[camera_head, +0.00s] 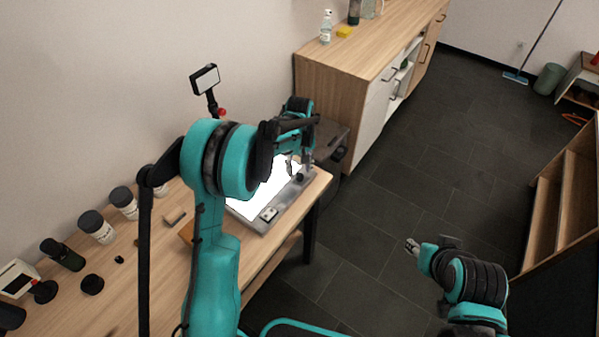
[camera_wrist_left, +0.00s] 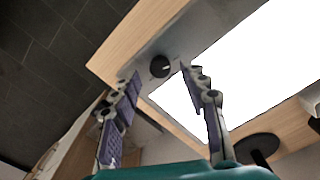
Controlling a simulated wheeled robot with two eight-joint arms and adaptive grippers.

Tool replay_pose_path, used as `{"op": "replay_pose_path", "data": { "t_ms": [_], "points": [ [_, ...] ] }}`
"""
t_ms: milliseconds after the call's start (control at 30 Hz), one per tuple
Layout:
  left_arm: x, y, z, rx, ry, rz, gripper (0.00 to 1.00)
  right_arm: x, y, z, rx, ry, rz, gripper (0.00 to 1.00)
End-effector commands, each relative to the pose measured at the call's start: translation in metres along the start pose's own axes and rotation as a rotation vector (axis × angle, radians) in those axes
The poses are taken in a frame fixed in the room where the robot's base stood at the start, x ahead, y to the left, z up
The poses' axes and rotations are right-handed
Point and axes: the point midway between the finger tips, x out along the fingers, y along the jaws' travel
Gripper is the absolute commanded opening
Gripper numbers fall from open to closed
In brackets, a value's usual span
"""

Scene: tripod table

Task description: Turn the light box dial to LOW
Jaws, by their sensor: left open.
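The light box (camera_head: 282,207) lies on the wooden table with its white panel lit inside a grey metal frame. Its round black dial (camera_wrist_left: 160,66) sits on the frame strip beside the panel, with a small light mark on its face; I cannot read any setting. In the head view the dial (camera_head: 300,178) shows small at the far end of the strip. My left gripper (camera_wrist_left: 163,75) is open and empty, and its fingertips lie either side of the dial in the wrist view. I cannot tell whether they touch it. My right gripper (camera_head: 411,246) hangs over the floor, its jaws too small to judge.
A small switch-like part (camera_head: 269,214) sits at the near end of the strip. Several dark-lidded jars, one a white jar (camera_head: 97,228), stand on the table's left part. A small screen on a stand (camera_head: 205,78) rises behind the box. A wooden cabinet (camera_head: 345,75) stands beyond.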

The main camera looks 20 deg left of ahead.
Motion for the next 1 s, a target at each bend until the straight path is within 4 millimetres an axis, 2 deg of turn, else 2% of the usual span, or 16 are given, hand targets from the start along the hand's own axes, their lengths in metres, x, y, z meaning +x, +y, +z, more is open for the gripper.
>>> {"op": "replay_pose_path", "data": {
  "t_ms": [200, 433, 600, 1000],
  "points": [
    [-0.049, 0.000, 0.001, 0.000, 0.000, 0.000, 0.44, 0.000, 0.000, 0.000, 0.000, 0.000, 0.000, 0.40],
    [-0.088, 0.000, 0.000, 0.000, 0.000, 0.000, 0.44, 0.000, 0.000, 0.000, 0.000, 0.000, 0.000, 0.40],
    [-0.099, 0.000, 0.000, 0.000, 0.000, 0.000, 0.44, 0.000, 0.000, 0.000, 0.000, 0.000, 0.000, 0.40],
    [-0.100, 0.000, 0.000, 0.000, 0.000, 0.000, 0.44, 0.000, 0.000, 0.000, 0.000, 0.000, 0.000, 0.40]
  ]
}}
